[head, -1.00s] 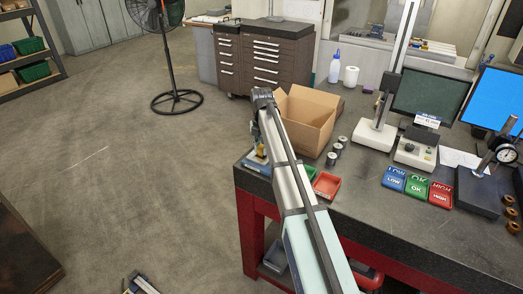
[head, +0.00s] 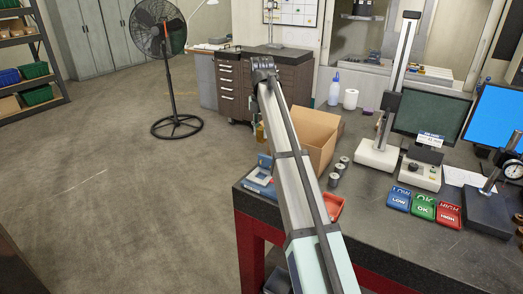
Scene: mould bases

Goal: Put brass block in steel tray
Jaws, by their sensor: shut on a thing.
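My arm (head: 305,185) rises from the bottom of the head view to a dark joint (head: 264,72) in front of the drawer cabinet. I cannot make out my gripper's fingers; the far part of the arm is hidden behind the near link or out of view. I cannot pick out the brass block or a steel tray. A small yellowish patch (head: 260,132) shows left of the arm, too small to identify.
The dark bench carries an open cardboard box (head: 318,130), small metal cylinders (head: 338,172), a red tray (head: 333,206), a blue case (head: 262,180) and LOW (head: 398,198), OK (head: 423,207) and HIGH (head: 448,214) trays. A fan (head: 172,80) stands on open floor.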

